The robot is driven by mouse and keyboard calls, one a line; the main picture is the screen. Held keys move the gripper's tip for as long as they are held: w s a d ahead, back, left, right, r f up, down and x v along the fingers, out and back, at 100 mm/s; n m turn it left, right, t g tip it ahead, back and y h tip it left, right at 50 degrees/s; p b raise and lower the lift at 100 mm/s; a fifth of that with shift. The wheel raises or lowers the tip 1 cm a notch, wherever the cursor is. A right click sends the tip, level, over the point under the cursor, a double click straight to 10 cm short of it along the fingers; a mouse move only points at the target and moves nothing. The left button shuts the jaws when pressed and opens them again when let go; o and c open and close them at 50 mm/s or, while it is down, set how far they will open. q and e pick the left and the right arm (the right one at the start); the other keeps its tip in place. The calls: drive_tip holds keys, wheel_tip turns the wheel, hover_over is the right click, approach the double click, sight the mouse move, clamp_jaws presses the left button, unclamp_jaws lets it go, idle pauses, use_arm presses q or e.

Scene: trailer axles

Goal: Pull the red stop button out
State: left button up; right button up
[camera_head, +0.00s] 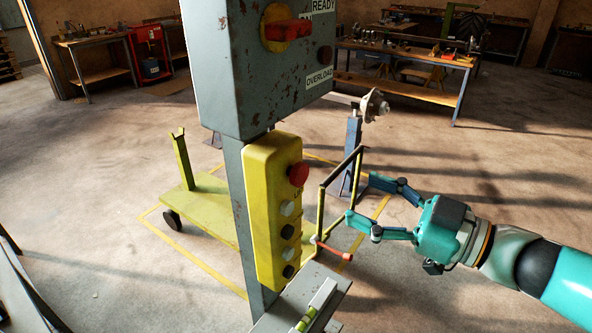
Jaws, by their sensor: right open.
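The red stop button (298,174) sits at the top of a yellow push-button box (261,215) fixed to a grey post. Several smaller white and dark buttons run below it. My right gripper (358,199) comes in from the right and is open and empty. Its two fingers point left toward the box, to the right of the red button and a little lower in the picture. I see a gap between the fingertips and the button. My left gripper is not in view.
A grey control cabinet (262,75) with a red rotary switch (287,30) hangs above the button box. A yellow-green cart (207,212) stands behind the post. A grey ledge with a spirit level (316,306) is below. Workbenches line the back; open floor lies right.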

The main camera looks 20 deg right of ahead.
sight(302, 175)
drive_tip(key=x, duration=1.2)
drive_tip(key=shift+a+p, duration=0.1)
drive_tip(key=shift+p, duration=0.3)
